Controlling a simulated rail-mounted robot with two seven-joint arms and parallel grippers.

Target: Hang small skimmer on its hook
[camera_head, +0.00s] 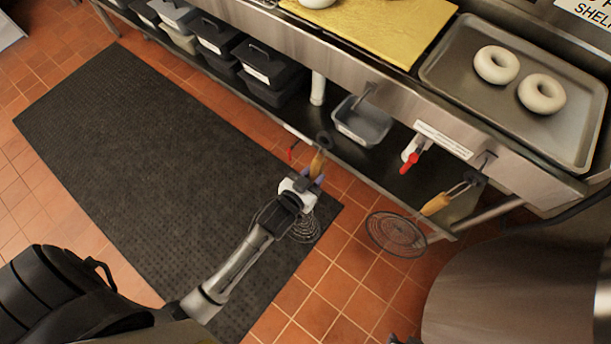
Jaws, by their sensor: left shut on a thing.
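The small skimmer has a wooden handle (317,164) with a dark end and a round wire basket (304,229). My left gripper (309,184) is shut on its handle, above the dark mat and in front of the counter. The gripper hides part of the handle. A metal hook (369,89) on the counter's front edge is up and to the right of the skimmer, apart from it and empty. A larger wire skimmer (396,235) with a wooden handle hangs from another hook (487,159) further right. My right gripper is not seen.
A steel counter carries a yellow board (380,25) and a tray (455,75) with two bagels. Below are a grey bin (362,122), dark bins (268,66) and a red-handled valve (409,163). A large steel kettle (510,290) stands at lower right.

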